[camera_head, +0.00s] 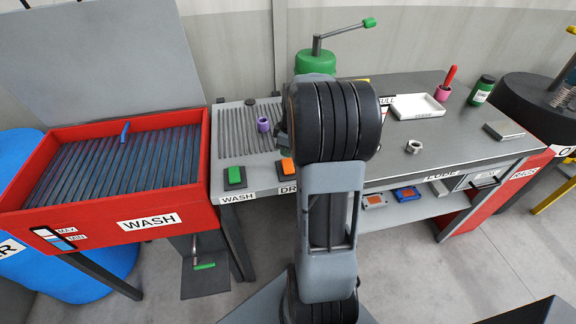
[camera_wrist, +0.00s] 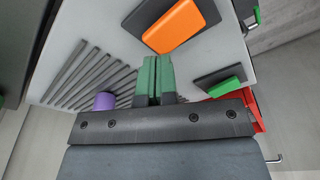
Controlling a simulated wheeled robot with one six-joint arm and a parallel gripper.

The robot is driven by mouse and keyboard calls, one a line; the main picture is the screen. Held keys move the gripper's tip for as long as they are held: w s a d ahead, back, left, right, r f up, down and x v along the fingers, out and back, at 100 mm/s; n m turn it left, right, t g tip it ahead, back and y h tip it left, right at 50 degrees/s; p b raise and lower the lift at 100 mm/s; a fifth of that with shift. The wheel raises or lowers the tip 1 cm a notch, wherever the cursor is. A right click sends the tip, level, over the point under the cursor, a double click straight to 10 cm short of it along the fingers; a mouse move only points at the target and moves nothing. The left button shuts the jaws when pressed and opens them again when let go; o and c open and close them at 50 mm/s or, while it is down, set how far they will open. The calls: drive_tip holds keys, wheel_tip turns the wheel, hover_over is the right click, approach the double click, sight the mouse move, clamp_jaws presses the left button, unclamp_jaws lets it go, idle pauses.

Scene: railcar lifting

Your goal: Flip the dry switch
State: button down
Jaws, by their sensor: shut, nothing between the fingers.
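The dry switch is an orange rocker (camera_head: 288,166) on a dark base, above the partly hidden DRY label (camera_head: 289,190) at the bench's front edge. In the wrist view the orange rocker (camera_wrist: 174,25) lies beyond my fingertips, a little to their right. My gripper (camera_wrist: 155,62) has its green-tipped fingers together and empty, apart from the switch. In the head view my arm hides most of the gripper. The green wash switch (camera_head: 234,174) sits left of the orange one; it shows at the right in the wrist view (camera_wrist: 224,87).
A purple ring-like part (camera_head: 263,124) stands on the slatted drying area (camera_head: 240,135), close to my gripper. The red wash basin (camera_head: 120,190) is at left. A nut (camera_head: 413,147) and white tray (camera_head: 417,106) sit on the bench at right.

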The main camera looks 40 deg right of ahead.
sight(287, 160)
drive_tip(key=shift+f+b, duration=0.95)
drive_tip(key=shift+f, duration=0.3)
idle(0.3)
drive_tip(key=shift+r, duration=0.2)
drive_tip(key=shift+r+p, duration=2.55)
drive_tip(key=shift+r, duration=0.85)
